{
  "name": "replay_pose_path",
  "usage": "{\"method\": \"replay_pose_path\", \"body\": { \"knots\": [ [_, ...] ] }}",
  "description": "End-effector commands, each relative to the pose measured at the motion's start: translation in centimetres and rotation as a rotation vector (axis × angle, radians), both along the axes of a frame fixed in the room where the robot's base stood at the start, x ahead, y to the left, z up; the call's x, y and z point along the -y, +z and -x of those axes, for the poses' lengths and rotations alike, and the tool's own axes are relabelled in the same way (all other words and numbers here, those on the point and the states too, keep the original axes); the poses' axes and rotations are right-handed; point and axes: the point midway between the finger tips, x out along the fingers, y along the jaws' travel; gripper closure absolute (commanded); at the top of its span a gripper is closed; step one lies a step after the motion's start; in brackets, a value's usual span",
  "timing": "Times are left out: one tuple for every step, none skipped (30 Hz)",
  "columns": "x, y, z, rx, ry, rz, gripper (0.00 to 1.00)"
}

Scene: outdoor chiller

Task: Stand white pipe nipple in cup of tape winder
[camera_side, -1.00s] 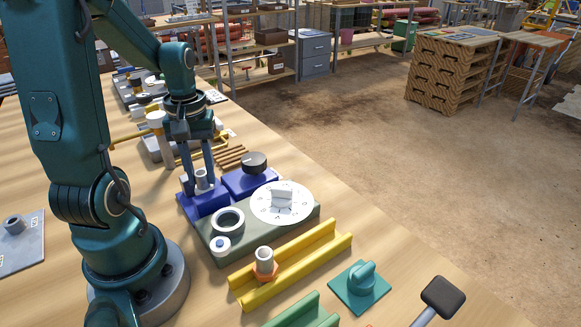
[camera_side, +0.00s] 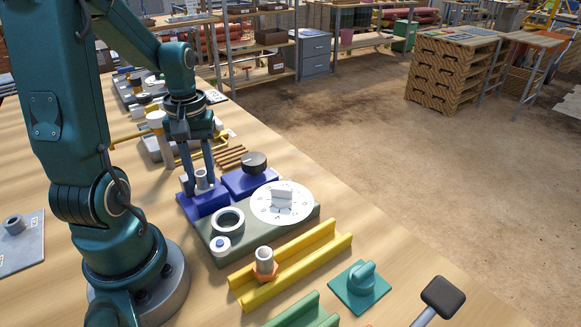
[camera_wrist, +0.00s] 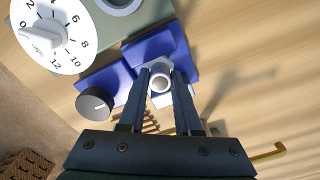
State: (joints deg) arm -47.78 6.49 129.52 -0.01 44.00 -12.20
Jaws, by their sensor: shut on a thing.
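My gripper (camera_side: 203,174) points down with its two fingers shut on the white pipe nipple (camera_side: 201,178), over the left blue block (camera_side: 204,204). In the wrist view the nipple's round open end (camera_wrist: 161,83) shows between the fingers (camera_wrist: 160,92), with a pale collar behind it. The nipple looks upright. Its lower end is hidden, so I cannot tell whether it sits in a cup or just above the block. A second blue block (camera_side: 262,181) with a black knob (camera_side: 255,162) adjoins it.
A grey-green base (camera_side: 268,232) with a white dial (camera_side: 283,203) and a ring (camera_side: 228,221) stands close in front. A yellow channel (camera_side: 308,250), a pipe piece with an orange collar (camera_side: 264,263) and a teal plate (camera_side: 360,287) lie nearer. Brown sticks (camera_side: 232,157) lie behind.

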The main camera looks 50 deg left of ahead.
Motion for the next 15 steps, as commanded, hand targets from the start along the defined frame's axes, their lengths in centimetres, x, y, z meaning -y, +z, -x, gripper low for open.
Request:
{"method": "replay_pose_path", "body": {
  "knots": [
    [0.0, 0.0, 0.0, 0.001, 0.0, -0.001, 1.0],
    [0.0, 0.1, 0.0, 0.001, 0.0, -0.001, 1.0],
    [0.0, 0.2, 0.0, 0.002, 0.0, -0.001, 1.0],
    [-0.1, 0.3, -0.1, 0.003, 0.0, -0.003, 1.0],
    [-0.1, 0.5, -0.1, 0.003, 0.0, -0.003, 1.0],
    [-0.1, 0.8, -0.1, 0.003, 0.0, -0.004, 1.0],
    [-0.1, 1.1, -0.1, 0.004, 0.0, -0.005, 1.0],
    [-0.1, 1.4, -0.1, 0.004, 0.0, -0.005, 1.0],
    [-0.1, 1.8, -0.1, 0.004, 0.0, -0.005, 1.0],
    [-0.1, 2.1, -0.1, 0.004, 0.0, -0.005, 1.0],
    [-0.1, 2.4, -0.1, 0.004, 0.0, -0.005, 1.0],
    [-0.1, 2.8, -0.1, 0.004, 0.0, -0.005, 1.0],
    [-0.1, 3.1, -0.1, 0.003, 0.0, -0.004, 1.0],
    [-0.1, 3.4, -0.1, 0.004, 0.0, -0.005, 1.0],
    [-0.1, 3.7, -0.1, 0.003, 0.0, -0.004, 1.0]
  ]
}}
